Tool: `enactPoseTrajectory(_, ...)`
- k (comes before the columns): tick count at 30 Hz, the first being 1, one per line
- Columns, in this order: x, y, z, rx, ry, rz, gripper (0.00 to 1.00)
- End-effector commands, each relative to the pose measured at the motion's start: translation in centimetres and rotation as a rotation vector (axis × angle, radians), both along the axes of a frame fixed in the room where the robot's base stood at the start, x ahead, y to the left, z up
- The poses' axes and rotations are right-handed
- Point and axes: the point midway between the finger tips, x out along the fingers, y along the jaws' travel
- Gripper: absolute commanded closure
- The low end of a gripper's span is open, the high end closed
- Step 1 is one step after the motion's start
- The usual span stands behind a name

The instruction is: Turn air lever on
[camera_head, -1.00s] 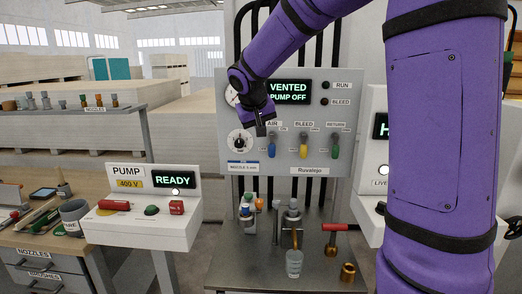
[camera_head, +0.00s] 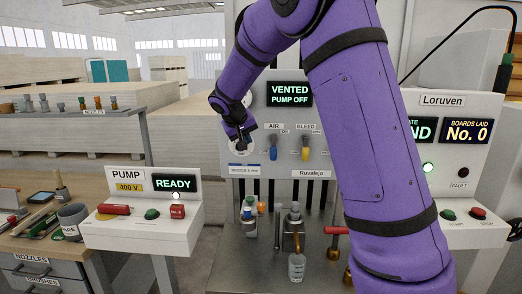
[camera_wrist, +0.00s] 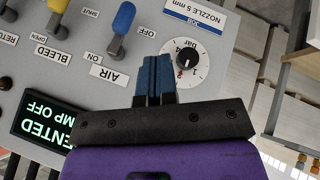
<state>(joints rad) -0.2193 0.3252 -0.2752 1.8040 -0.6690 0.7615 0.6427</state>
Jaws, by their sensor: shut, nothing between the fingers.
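The air lever (camera_head: 272,153) is a blue handle on the grey control panel, under the AIR label, and hangs downward in the head view. In the wrist view the panel is upside down, and the air lever (camera_wrist: 124,18) points toward its OFF label (camera_wrist: 148,33), away from the ON label (camera_wrist: 92,57). My gripper (camera_head: 242,145) is in front of the panel, left of the lever. In the wrist view my gripper's (camera_wrist: 154,62) blue fingertips are shut together, empty, beside the lever and near the bar dial (camera_wrist: 187,64). They look apart from the lever.
The yellow bleed lever (camera_head: 305,153) is to the right; my arm hides the return lever. The panel display (camera_head: 289,94) reads VENTED, PUMP OFF. Nozzles and a glass (camera_head: 296,267) stand on the bench below. The pump box (camera_head: 150,222) is at left.

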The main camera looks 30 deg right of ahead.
Motion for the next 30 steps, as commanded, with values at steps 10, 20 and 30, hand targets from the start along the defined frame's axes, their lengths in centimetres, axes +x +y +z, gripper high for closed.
enactPoseTrajectory(10,1.5,-2.6,-4.0,-0.001,0.004,-0.002,1.00)
enactPoseTrajectory(20,2.9,-6.2,-7.9,0.001,-0.001,-0.005,1.00)
enactPoseTrajectory(30,2.6,-8.9,-7.9,0.000,0.000,0.000,1.00)
